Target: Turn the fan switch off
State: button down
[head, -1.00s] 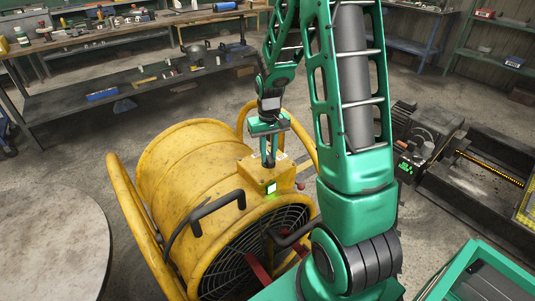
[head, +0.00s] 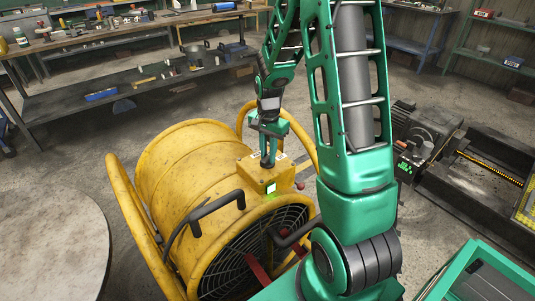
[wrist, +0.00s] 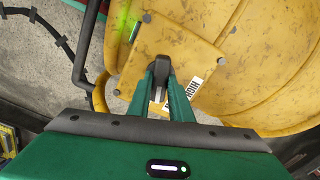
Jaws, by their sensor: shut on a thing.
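The yellow drum fan (head: 185,170) stands on the floor, its dark front grille facing the lower right. A yellow switch box (head: 253,176) sits on its top, with a lit green lamp (head: 270,188) on its front. My gripper (head: 267,164) reaches down to the top of this box. In the wrist view my gripper (wrist: 161,72) is shut on the grey fan switch (wrist: 159,92), which shows only partly between the green fingers. The switch's exact position is hidden. A green glow (wrist: 124,15) shows at the upper left there.
A black handle (head: 215,205) and yellow tube frame (head: 122,195) surround the fan. A round table (head: 50,245) stands at the left. A workbench (head: 130,42) with tools is behind. A dark machine (head: 425,130) stands at the right.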

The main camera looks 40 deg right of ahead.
aim_at(267, 156)
jog(key=shift+w+a+m, duration=0.15)
jog(key=shift+m, duration=1.85)
jog(key=shift+r, duration=0.1)
jog(key=c, duration=1.6)
grip_release()
notch_tip(267, 156, up, 11)
jog(key=shift+f, duration=0.2)
jog(key=s+r+n, duration=0.2)
jog(key=s+n, duration=0.1)
jog(key=s, duration=0.6)
jog(key=s+a+r+n, duration=0.1)
jog(key=s+n, duration=0.3)
jog(key=s, duration=0.6)
jog(key=s+a+r+n, duration=0.1)
jog(key=s+n, duration=0.3)
jog(key=s, duration=0.5)
jog(key=shift+s+a+r, duration=0.1)
jog(key=shift+s+r, duration=0.25)
jog(key=shift+r, duration=0.5)
